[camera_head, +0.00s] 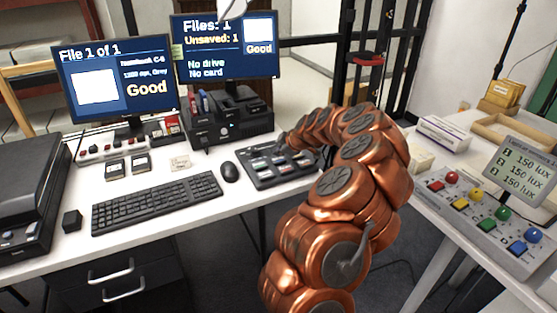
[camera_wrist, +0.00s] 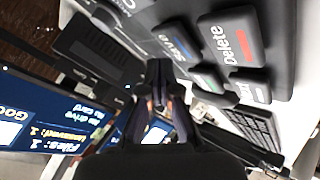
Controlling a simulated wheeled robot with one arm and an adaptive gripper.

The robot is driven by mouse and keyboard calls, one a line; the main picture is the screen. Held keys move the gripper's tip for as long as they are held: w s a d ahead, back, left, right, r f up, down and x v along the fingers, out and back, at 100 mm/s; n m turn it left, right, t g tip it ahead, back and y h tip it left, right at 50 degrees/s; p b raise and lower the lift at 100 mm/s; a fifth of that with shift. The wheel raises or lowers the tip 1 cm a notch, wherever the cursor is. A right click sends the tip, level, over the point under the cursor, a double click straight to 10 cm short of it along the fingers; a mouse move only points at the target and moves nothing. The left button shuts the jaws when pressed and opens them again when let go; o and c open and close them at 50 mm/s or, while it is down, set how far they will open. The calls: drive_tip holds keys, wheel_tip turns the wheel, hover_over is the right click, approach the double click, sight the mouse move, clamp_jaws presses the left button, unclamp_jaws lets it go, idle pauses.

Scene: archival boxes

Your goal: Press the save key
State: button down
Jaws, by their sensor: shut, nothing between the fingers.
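The save key (camera_wrist: 176,42), dark with white lettering and a blue stripe, is on the black keypad (camera_head: 262,181) on the desk. In the wrist view the delete key (camera_wrist: 232,40), with a red stripe, is right beside it. My gripper (camera_wrist: 159,66) is shut and empty, its tips close to the edge of the save key; I cannot tell whether they touch it. In the head view my arm reaches over the keypad's right end and hides part of it, and my gripper (camera_head: 282,142) is small at the keypad's back edge.
The right monitor (camera_head: 225,62) reads "Files: 1, Unsaved: 1, No drive, No card". The left monitor (camera_head: 117,81) reads "File 1 of 1, Good". A mouse (camera_head: 230,172) and keyboard (camera_head: 157,202) lie left of the keypad. A black computer unit (camera_head: 228,128) stands behind it.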

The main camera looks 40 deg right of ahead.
sight(279, 160)
drive_tip(key=shift+f+b, duration=0.95)
drive_tip(key=shift+b, duration=0.85)
idle(1.4)
drive_tip(key=shift+r, duration=0.1)
drive_tip(key=shift+r+b, duration=0.35)
drive_tip(key=shift+r, duration=0.5)
drive_tip(key=shift+r, duration=2.5)
